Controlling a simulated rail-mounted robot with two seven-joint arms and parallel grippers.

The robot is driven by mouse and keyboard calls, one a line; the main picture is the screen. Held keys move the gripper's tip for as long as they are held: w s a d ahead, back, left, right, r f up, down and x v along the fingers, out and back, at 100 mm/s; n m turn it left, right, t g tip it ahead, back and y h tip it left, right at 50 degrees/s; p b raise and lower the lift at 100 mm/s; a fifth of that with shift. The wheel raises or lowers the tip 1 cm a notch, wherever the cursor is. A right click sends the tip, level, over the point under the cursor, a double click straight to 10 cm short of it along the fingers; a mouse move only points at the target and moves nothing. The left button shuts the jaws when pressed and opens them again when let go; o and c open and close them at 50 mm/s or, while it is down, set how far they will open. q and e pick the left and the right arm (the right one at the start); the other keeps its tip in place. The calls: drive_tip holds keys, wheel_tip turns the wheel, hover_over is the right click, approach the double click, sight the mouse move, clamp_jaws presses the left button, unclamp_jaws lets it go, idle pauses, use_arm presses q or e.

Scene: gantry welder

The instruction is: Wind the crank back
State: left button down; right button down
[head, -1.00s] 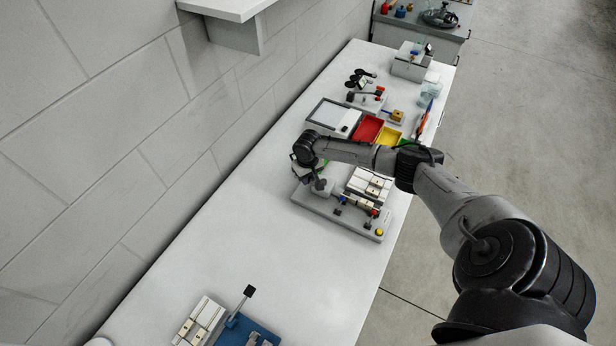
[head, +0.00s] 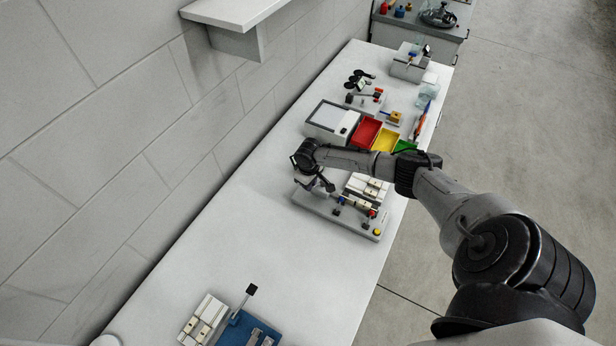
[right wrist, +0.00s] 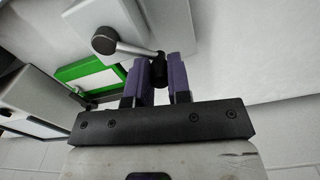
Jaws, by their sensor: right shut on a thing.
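The crank (right wrist: 128,47) shows in the right wrist view as a metal arm running from a round dark hub to a black knob. My right gripper (right wrist: 160,68) has the knob between its purple finger pads, shut on it. In the head view my right gripper (head: 322,185) is over the far-left part of the grey gantry welder base (head: 312,203); my wrist and the gripper hide much of the crank there. My left gripper is in neither view.
White blocks (head: 367,186) and small coloured knobs (head: 372,213) sit on the welder base. Red, yellow and green bins (head: 366,133) stand behind it. A blue fixture (head: 243,330) is at the near end. The white bench between is clear.

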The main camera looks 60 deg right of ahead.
drive_tip(key=s+n+p, duration=0.1)
drive_tip(key=n, duration=0.1)
drive_tip(key=s+a+n+p, duration=0.1)
drive_tip(key=n, duration=0.1)
drive_tip(key=shift+r+n, duration=0.15)
drive_tip(key=shift+n, duration=0.15)
drive_tip(key=s+n+p, duration=0.1)
drive_tip(key=n, duration=0.1)
drive_tip(key=shift+s+n, duration=0.2)
drive_tip(key=shift+n, duration=0.2)
drive_tip(key=shift+s+n, duration=0.45)
drive_tip(key=shift+n, duration=0.45)
drive_tip(key=n, duration=0.1)
drive_tip(key=s+n, duration=0.1)
drive_tip(key=shift+s+d+n, duration=0.1)
drive_tip(key=shift+d+n, duration=0.1)
drive_tip(key=shift+n, duration=0.2)
drive_tip(key=n, duration=0.1)
drive_tip(key=s+n, duration=0.1)
drive_tip(key=shift+d+n, duration=0.3)
drive_tip(key=n, duration=0.1)
drive_tip(key=s+d+n+b, duration=0.1)
drive_tip(key=n, duration=0.1)
drive_tip(key=shift+s+f, duration=0.1)
drive_tip(key=shift+f, duration=0.1)
drive_tip(key=shift+s+d+n+b, duration=0.25)
drive_tip(key=shift+d+n+b, duration=0.2)
drive_tip(key=shift+n, duration=0.65)
